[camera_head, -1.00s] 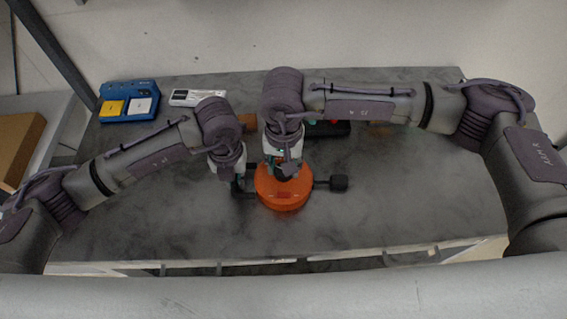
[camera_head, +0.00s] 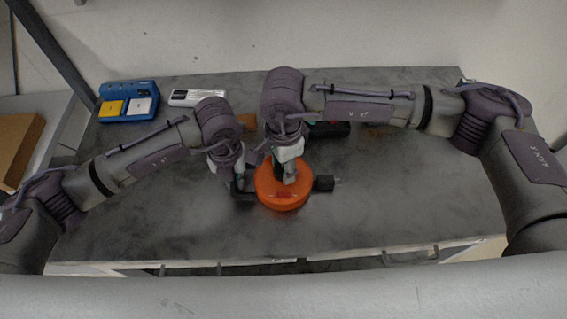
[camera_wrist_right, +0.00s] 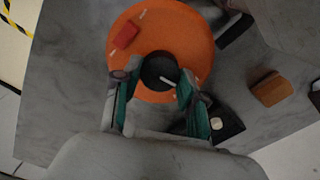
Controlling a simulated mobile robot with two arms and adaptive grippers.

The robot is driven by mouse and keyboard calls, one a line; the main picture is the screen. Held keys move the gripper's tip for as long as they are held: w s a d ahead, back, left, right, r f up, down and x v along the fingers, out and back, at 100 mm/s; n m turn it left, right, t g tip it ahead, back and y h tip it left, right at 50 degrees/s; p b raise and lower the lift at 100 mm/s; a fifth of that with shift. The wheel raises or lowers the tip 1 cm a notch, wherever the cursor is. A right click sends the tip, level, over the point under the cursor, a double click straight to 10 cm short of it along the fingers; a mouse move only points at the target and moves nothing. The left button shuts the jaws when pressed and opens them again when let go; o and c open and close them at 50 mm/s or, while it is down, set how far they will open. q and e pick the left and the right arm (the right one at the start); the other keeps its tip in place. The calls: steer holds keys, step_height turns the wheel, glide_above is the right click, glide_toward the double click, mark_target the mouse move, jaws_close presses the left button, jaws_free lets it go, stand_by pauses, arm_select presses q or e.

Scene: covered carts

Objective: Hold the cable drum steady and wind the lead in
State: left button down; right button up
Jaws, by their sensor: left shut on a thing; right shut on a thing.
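The orange cable drum (camera_head: 282,199) lies flat near the middle of the grey cart top. The right wrist view shows its orange face (camera_wrist_right: 190,35), a red mark and a dark hub. The lead's dark plug end (camera_head: 324,183) sits close to the drum's right side, pins outward. My left gripper (camera_head: 238,184) is shut on the drum's dark handle (camera_head: 243,196) at its left side. My right gripper (camera_head: 287,178) is above the drum; its teal-padded fingers (camera_wrist_right: 157,92) close in at the hub. The exact part gripped is hidden.
A blue device (camera_head: 128,103) with yellow and white blocks is at the back left, beside a white labelled item (camera_head: 190,98). A brown block (camera_head: 247,122) and a black box (camera_head: 330,129) lie behind the drum. The front and right of the top are clear.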

mark_target(283, 169)
steer(key=shift+m, duration=1.2)
arm_select(q)
steer(key=shift+d, duration=0.1)
arm_select(e)
steer(key=o, duration=1.1)
steer(key=shift+o, duration=0.2)
step_height(283, 169, up, 12)
arm_select(q)
steer(key=c, duration=1.1)
jaws_free()
